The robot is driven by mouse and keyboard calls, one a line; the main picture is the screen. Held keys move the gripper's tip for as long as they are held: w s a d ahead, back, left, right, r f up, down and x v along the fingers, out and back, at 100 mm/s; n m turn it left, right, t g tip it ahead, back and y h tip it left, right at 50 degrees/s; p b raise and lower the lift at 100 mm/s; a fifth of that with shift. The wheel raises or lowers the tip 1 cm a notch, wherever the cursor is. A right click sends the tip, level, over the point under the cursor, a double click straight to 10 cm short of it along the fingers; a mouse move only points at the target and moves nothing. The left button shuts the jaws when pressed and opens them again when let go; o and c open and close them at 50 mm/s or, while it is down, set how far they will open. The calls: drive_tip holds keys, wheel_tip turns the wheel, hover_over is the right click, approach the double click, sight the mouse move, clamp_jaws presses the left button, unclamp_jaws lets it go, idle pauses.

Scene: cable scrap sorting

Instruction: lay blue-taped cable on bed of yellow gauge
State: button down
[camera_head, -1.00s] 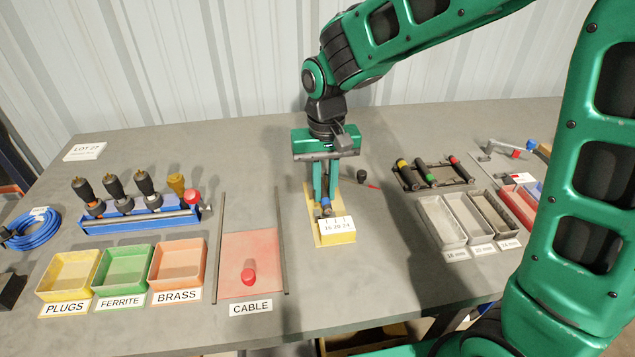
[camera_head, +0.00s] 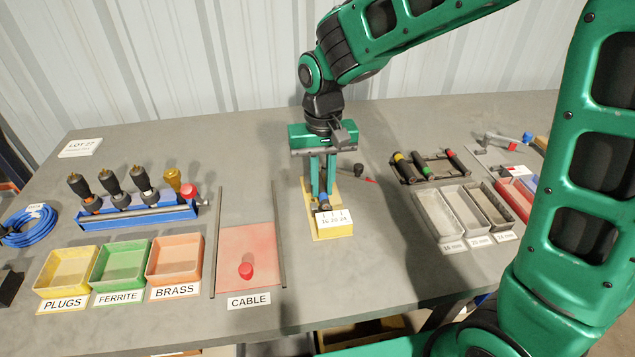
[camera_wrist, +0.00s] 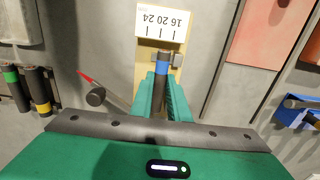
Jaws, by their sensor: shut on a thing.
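The blue-taped cable (camera_wrist: 161,69) is a dark short piece with a blue band, seen in the wrist view between my gripper's fingers. My gripper (camera_head: 323,198) is shut on it, pointing down over the yellow gauge (camera_head: 340,231). The gauge has a white face marked 16 20 24 with short lines, and it also shows in the wrist view (camera_wrist: 142,77). The cable end lies close to the marked block, over the gauge's bed. I cannot tell whether the cable touches the bed. The fingers hide part of the cable.
Left of the gauge is a red CABLE area (camera_head: 248,250) between two dark rails, with a red knob on it. Yellow, green and orange bins stand farther left. A rack (camera_head: 430,168) with colour-banded cables and metal trays (camera_head: 438,216) stand right. A dark knob with a red pointer lies just behind right.

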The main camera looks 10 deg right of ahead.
drive_tip(key=shift+f, duration=0.6)
idle(0.3)
drive_tip(key=c, duration=1.6)
unclamp_jaws()
drive_tip(key=shift+r, duration=0.1)
drive_tip(key=shift+r, duration=3.4)
